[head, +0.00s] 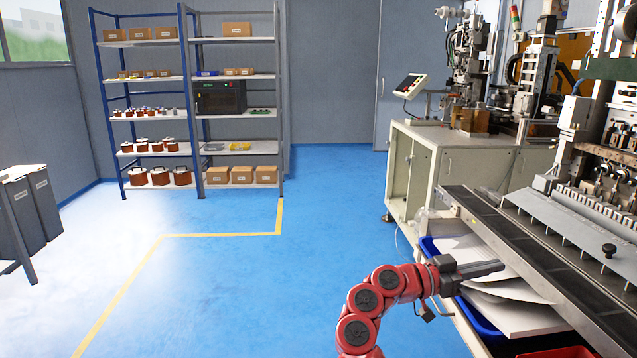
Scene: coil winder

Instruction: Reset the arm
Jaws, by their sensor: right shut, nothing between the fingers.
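My right arm is red with black joint caps and rises from the bottom of the head view, bent toward the right. Its dark gripper (499,267) points right, shut and empty. In the picture it overlaps the white sheets in the blue bin below the conveyor; whether it touches them I cannot tell. My left gripper does not show.
A blue bin (477,324) with white sheets (518,318) sits under the conveyor (520,250) of the winding machine at right. A beige machine cabinet (440,165) stands behind. A shelf rack (190,100) is at the back left. The blue floor (230,290) at left is open.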

